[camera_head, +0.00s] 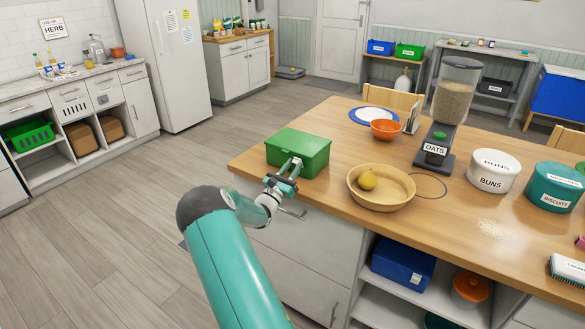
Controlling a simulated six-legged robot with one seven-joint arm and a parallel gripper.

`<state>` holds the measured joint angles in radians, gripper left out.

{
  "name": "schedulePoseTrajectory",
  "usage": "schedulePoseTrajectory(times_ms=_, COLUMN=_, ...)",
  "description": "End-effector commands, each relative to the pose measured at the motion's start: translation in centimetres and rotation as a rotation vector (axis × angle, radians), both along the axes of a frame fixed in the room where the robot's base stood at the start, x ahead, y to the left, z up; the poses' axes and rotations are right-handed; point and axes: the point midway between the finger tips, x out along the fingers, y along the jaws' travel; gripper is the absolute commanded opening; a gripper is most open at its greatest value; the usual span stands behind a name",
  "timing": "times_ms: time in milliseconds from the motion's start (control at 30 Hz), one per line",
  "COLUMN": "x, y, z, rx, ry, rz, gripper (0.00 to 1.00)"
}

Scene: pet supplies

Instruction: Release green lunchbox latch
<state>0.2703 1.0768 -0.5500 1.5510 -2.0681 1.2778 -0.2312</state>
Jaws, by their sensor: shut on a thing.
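The green lunchbox (300,148) sits at the left end of the wooden counter (345,134). Its lid looks closed. My gripper (290,172) is at the front face of the box, shut on what appears to be the latch. The latch itself is hidden behind the fingers. My teal arm reaches up from the bottom of the view.
Behind are an orange bowl (385,130) and an oats dispenser (447,110). A drawer handle (293,213) sticks out below my gripper. The floor at left is clear.

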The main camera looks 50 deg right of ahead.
Motion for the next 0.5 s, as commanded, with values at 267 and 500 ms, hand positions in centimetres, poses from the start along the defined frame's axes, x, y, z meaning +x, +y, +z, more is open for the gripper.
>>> schedulePoseTrajectory(times_ms=267, x=0.08, y=0.06, z=-0.01, rx=0.001, ry=0.0, rz=0.001, gripper=0.49)
schedulePoseTrajectory(times_ms=500, x=0.06, y=0.23, z=-0.1, rx=0.002, ry=0.0, rz=0.001, gripper=0.49)
